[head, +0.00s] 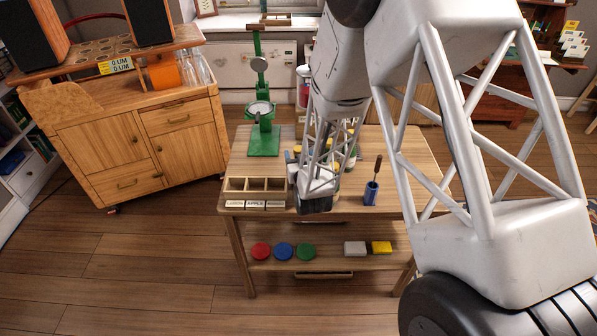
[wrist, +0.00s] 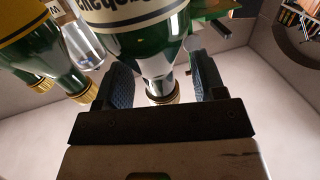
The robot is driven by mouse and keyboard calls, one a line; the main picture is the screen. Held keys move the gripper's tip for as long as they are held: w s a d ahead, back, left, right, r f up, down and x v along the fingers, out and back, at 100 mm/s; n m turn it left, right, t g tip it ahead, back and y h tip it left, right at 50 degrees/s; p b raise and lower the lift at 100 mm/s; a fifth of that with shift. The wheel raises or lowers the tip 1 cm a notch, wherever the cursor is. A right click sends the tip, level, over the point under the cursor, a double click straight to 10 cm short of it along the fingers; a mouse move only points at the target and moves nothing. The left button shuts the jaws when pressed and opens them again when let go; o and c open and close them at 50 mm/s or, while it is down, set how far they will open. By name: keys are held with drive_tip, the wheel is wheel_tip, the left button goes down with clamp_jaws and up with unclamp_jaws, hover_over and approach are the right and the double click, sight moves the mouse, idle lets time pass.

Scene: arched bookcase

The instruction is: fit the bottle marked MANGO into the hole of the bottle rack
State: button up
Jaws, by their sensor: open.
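My gripper (wrist: 162,66) is open, its two dark fingers on either side of the narrowing part of a green glass bottle (wrist: 150,45). That bottle has a gold cap and a cream label with partly cut-off lettering; I cannot read MANGO on it. Whether the fingers touch it is unclear. Two more green bottles with gold caps (wrist: 50,60) are at the left of the wrist view, one with a yellow label. In the head view my gripper (head: 315,200) is over the small table and largely hides the bottles. A wooden board with round holes (head: 97,50), possibly the bottle rack, lies on the left cabinet.
The small table (head: 400,150) holds a green press (head: 263,140), a divided wooden box (head: 257,188) with small labels, and a blue cup (head: 371,194) with a tool. Coloured discs (head: 284,251) and blocks (head: 368,248) lie on its lower shelf. Speakers (head: 150,20) flank the holed board.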

drive_tip(key=shift+c, duration=0.3)
clamp_jaws()
idle(0.3)
